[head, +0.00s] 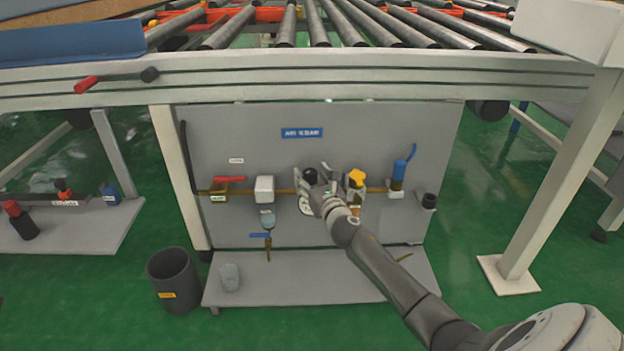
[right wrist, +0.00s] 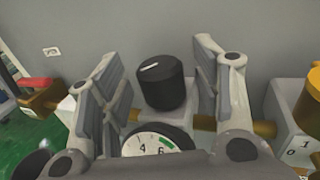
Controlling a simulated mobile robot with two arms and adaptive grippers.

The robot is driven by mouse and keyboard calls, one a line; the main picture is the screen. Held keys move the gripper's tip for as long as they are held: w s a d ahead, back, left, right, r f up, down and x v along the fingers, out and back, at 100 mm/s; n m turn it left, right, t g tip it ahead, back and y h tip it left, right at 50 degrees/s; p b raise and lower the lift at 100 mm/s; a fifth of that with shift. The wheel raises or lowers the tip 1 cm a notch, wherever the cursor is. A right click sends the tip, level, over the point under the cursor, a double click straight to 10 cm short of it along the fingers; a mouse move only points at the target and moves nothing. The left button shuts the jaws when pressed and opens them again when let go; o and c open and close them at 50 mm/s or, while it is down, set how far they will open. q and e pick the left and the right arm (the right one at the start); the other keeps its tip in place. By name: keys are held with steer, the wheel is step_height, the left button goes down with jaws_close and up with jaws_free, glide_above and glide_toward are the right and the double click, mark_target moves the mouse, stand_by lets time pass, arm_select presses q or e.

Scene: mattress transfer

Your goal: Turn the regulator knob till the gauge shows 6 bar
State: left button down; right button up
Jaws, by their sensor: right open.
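The regulator knob (right wrist: 160,83) is black and round with a white mark line on its top. In the right wrist view it sits between the two open fingers of my right gripper (right wrist: 158,88), with a visible gap on each side. In the head view the knob (head: 309,176) shows just beside my right gripper (head: 318,180) at the panel. The gauge (right wrist: 155,141) is below the knob, a white dial with 4, 6 and a green band. Its needle is not visible and its lower part is hidden by my gripper. My left gripper is not in view.
A roller conveyor (head: 380,62) runs above. A dark bin (head: 174,280) stands lower left.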

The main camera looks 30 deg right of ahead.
steer(key=c, duration=1)
steer(key=shift+m+h, duration=0.3)
